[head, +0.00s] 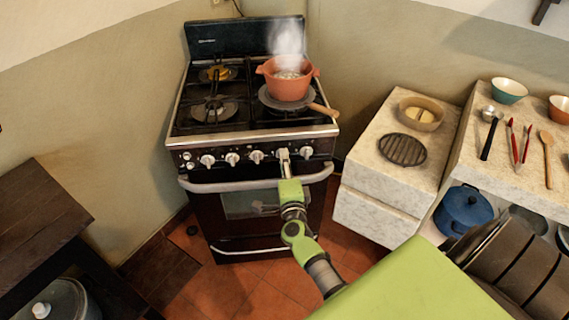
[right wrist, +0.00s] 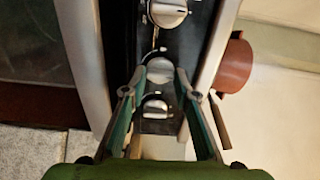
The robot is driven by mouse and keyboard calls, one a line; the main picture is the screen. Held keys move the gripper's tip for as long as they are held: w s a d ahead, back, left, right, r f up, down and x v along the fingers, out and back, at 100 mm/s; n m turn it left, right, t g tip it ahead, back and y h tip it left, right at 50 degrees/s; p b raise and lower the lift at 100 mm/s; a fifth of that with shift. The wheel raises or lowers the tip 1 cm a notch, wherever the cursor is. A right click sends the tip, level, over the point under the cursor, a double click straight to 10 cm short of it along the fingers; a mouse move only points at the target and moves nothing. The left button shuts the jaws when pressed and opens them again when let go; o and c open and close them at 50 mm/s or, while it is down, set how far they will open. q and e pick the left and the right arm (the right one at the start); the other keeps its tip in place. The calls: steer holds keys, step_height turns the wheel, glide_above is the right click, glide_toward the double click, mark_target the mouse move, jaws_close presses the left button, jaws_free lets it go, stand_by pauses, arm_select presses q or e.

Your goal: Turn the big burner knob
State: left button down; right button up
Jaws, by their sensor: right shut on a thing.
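The black stove front panel (head: 222,163) carries a row of several pale burner knobs, with one near the middle (head: 256,156). My right gripper (head: 284,160) reaches the panel at a knob right of the middle. In the right wrist view, the fingertips of this gripper (right wrist: 164,74) are shut on a burner knob (right wrist: 159,70). Another knob (right wrist: 166,12) shows above it and a smaller-looking one (right wrist: 155,107) below it, between the fingers. I cannot tell from the frames which knob is for the big burner. My left gripper is out of view.
A wooden handle (head: 324,109) sticks out over the stove's right edge. The oven handle (head: 225,186) runs below the knobs. A stone counter (head: 377,172) stands to the right.

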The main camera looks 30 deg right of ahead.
steer(key=shift+m, duration=0.4)
steer(key=o, duration=1.1)
steer(key=v, duration=1.2)
